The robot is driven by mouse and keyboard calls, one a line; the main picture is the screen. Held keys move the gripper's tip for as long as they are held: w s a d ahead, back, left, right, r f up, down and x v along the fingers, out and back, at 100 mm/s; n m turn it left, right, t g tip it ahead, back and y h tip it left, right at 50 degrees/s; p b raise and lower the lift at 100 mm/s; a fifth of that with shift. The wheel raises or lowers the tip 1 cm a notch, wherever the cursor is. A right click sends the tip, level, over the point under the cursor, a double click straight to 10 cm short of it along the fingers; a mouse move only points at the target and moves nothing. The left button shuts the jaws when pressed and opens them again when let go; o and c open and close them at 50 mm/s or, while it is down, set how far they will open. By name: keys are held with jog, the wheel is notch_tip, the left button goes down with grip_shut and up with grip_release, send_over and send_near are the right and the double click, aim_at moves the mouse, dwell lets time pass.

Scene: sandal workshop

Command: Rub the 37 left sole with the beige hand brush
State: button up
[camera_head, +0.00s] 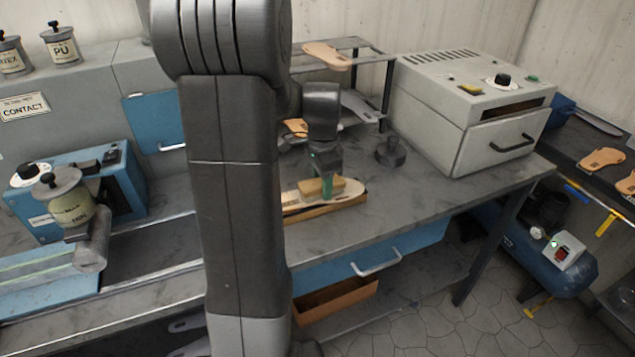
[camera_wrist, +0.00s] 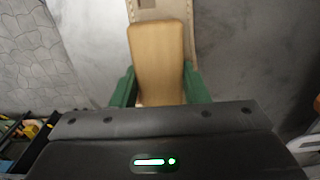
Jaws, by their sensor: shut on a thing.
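The beige hand brush (camera_head: 316,188) is held in my gripper (camera_head: 327,180), just over or on a pale sole (camera_head: 349,189) on the grey bench. In the wrist view the brush (camera_wrist: 158,62) sits between the green fingers of my gripper (camera_wrist: 158,88), which are shut on it. Part of the sole (camera_wrist: 143,10) shows behind the brush in the wrist view. The sole lies on a brown wooden block (camera_head: 325,208). My arm hides the sole's left end. I cannot read a size mark, nor tell whether the brush touches the sole.
A grey oven-like box (camera_head: 470,110) stands at the bench's right end. A small dark round object (camera_head: 391,153) is right of my gripper. A rack (camera_head: 365,62) behind holds a tan sole (camera_head: 327,56). Bench (camera_head: 430,195) to the right of the sole is clear.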

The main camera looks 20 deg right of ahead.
aim_at(292, 200)
jog(key=shift+d+f+p, duration=0.15)
jog(key=shift+d+p, duration=0.5)
jog(key=shift+d, duration=1.85)
jog(key=shift+d+f+p, duration=0.1)
jog(key=shift+d+p, duration=0.5)
jog(key=shift+d, duration=1.9)
jog(key=shift+a+b, duration=0.35)
jog(key=shift+a, duration=3.75)
jog(key=shift+a+r, duration=0.2)
jog(key=shift+a, duration=0.8)
jog(key=shift+a+r, duration=0.2)
jog(key=shift+a, duration=0.75)
jog(key=shift+a+f, duration=0.15)
jog(key=shift+a, duration=2.85)
jog(key=shift+a+r, duration=0.15)
jog(key=shift+a, duration=0.85)
jog(key=shift+a+r, duration=0.15)
jog(key=shift+a, duration=0.85)
jog(key=shift+d+f+p, duration=0.1)
jog(key=shift+d+p, duration=0.25)
jog(key=shift+d, duration=1.8)
